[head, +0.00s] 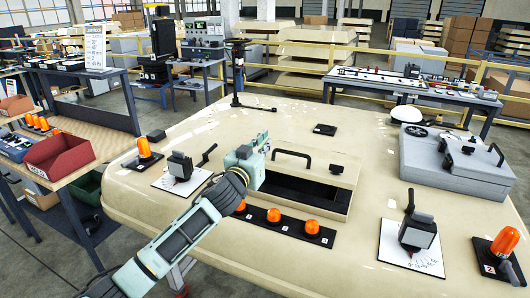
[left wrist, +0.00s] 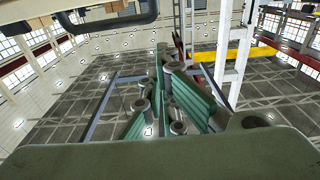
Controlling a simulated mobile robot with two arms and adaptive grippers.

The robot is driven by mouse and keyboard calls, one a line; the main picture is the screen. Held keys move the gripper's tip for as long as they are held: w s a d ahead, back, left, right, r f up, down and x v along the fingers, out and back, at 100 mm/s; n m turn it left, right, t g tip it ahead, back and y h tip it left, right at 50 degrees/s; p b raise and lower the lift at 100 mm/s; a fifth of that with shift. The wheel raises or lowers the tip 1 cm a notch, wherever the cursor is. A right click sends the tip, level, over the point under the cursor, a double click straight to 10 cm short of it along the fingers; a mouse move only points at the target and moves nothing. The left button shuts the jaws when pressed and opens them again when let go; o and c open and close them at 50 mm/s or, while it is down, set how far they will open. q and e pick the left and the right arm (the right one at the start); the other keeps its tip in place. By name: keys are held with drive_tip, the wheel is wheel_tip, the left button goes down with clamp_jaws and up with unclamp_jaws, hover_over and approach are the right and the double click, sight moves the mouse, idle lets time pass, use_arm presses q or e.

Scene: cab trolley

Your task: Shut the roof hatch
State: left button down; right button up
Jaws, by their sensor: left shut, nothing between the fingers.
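The cream roof hatch (head: 330,170) lies in the middle of the cream cab roof (head: 190,130). A black bar handle (head: 293,155) is on its lid. The lid stands partly open, with a dark gap along its near side. My left gripper (head: 264,141) is shut and empty by the left end of the lid, near the handle. I cannot tell whether it touches the lid. In the left wrist view its teal fingers (left wrist: 172,90) are together, and a black bar (left wrist: 108,18), apparently the handle, shows at the top left. My right gripper is not in view.
Several orange beacons (head: 273,215) stand in a row in front of the hatch. A black lever unit (head: 180,165) is on the left and another (head: 417,232) on the right. A grey case (head: 450,165) lies at the right. A small black plate (head: 325,129) lies behind the hatch.

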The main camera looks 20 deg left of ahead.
use_arm(q)
drive_tip(key=f+b, duration=0.2)
drive_tip(key=f, duration=0.2)
drive_tip(key=s+f+b, duration=0.1)
drive_tip(key=f+b, duration=0.1)
drive_tip(key=f, duration=0.3)
drive_tip(key=s+f+b, duration=0.1)
drive_tip(key=f+b, duration=0.1)
drive_tip(key=f, duration=0.3)
drive_tip(key=shift+d+b, duration=0.1)
drive_tip(key=shift+b, duration=0.3)
drive_tip(key=shift+f, duration=0.4)
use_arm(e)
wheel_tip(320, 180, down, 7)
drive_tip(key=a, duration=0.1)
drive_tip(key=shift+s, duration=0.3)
use_arm(q)
drive_tip(key=shift+r, duration=0.1)
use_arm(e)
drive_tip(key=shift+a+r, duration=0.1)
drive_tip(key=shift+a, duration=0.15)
use_arm(q)
drive_tip(key=shift+r, duration=0.1)
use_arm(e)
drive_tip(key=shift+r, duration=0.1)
